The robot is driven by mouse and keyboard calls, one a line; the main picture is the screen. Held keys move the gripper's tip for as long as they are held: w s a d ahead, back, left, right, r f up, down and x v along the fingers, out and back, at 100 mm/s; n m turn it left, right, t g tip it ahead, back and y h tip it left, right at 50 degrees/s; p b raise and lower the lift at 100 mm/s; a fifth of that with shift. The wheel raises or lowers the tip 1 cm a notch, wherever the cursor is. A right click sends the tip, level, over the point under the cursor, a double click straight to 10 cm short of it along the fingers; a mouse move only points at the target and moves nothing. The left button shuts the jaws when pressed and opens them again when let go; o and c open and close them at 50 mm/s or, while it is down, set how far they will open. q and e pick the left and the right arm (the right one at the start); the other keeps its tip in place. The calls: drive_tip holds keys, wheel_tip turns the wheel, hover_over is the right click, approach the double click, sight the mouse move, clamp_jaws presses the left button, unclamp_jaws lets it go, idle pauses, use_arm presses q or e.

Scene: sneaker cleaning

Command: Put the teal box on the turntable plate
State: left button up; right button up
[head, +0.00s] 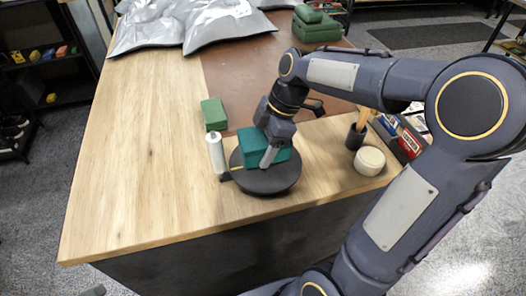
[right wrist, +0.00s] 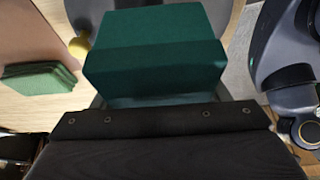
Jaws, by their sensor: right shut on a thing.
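The teal box (head: 256,143) is over the round dark turntable plate (head: 265,186) near the table's front edge. Its underside is at or just above the plate; I cannot tell whether they touch. My right gripper (head: 270,150) comes from above and is shut on the teal box, with one finger showing on its near side. In the right wrist view the teal box (right wrist: 155,55) fills the space in front of the gripper (right wrist: 157,105), and part of the plate shows behind it. My left gripper is not in view.
A white bottle (head: 216,155) stands close left of the plate. A green block (head: 214,114) lies behind it. A round cream tub (head: 369,161) and a dark cup (head: 356,136) stand to the right. Silver bags (head: 190,25) lie at the back. The left tabletop is clear.

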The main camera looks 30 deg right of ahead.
drive_tip(key=shift+w+d+f, duration=0.15)
drive_tip(key=shift+w+f, duration=0.05)
drive_tip(key=shift+f, duration=0.1)
drive_tip(key=shift+w+d+f, duration=0.1)
drive_tip(key=shift+d+f, duration=0.1)
drive_tip(key=shift+f, duration=1.55)
drive_tip(key=shift+f+b, duration=0.25)
drive_tip(key=shift+b, duration=0.05)
drive_tip(key=o, duration=1.1)
